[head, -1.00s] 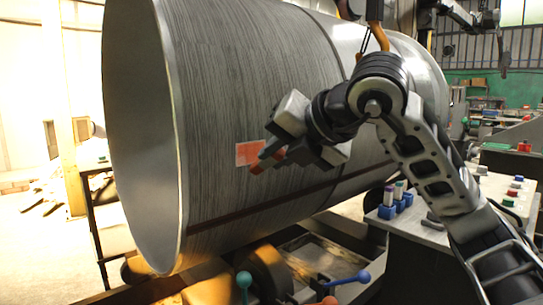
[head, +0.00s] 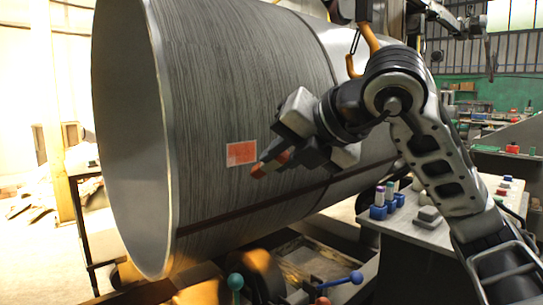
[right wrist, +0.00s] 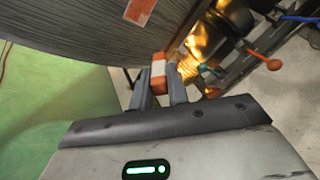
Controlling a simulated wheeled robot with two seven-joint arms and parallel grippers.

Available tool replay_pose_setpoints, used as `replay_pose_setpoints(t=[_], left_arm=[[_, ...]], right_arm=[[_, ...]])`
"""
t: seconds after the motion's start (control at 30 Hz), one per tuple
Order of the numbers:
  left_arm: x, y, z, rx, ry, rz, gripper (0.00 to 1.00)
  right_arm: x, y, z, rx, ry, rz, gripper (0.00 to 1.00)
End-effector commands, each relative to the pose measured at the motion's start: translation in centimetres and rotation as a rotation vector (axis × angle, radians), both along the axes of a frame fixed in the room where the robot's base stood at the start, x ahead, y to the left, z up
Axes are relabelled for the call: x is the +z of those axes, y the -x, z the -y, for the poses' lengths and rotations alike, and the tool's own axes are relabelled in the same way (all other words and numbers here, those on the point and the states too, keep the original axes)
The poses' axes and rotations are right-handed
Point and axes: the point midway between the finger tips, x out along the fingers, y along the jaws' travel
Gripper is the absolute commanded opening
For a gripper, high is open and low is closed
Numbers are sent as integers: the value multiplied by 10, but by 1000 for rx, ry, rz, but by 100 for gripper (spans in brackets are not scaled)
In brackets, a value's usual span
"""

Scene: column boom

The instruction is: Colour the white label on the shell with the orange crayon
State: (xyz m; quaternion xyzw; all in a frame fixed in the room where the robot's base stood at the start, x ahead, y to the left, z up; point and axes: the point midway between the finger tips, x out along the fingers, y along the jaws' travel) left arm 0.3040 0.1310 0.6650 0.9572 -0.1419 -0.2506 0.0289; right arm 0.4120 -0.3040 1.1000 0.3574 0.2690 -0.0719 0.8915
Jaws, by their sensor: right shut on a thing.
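The label (head: 241,153) is on the curved side of the big grey shell (head: 255,90). It is mostly orange-red, with paler patches along its left and lower edge. Part of it shows at the top of the right wrist view (right wrist: 140,9). My right gripper (head: 276,160) is shut on the orange crayon (head: 258,172), which has a white band in the right wrist view (right wrist: 158,72). The crayon tip is just right of and below the label in the head view. It looks off the label; I cannot tell whether it touches the shell. My left gripper is not in view.
A grey console (head: 415,225) at the right carries blue holders (head: 378,211) with upright crayons and several buttons. Levers with teal (head: 235,281) and blue (head: 355,277) knobs stand below the shell. An orange hook (head: 352,66) hangs near my right arm.

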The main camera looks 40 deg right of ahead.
Motion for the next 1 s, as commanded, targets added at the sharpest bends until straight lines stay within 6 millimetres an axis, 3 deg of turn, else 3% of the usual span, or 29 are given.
replay_pose_setpoints(t=[0.33, 0.43, 0.8, 1.0], left_arm=[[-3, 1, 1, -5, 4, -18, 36], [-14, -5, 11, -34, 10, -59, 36], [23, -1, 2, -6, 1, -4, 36], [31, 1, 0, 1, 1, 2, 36]], right_arm=[[0, 0, 0, 0, 0, 0, 0], [0, 0, 0, 0, 0, 0, 0], [4, -45, -4, 2, -1, -3, 0], [4, -65, -5, 0, -2, -1, 0]])
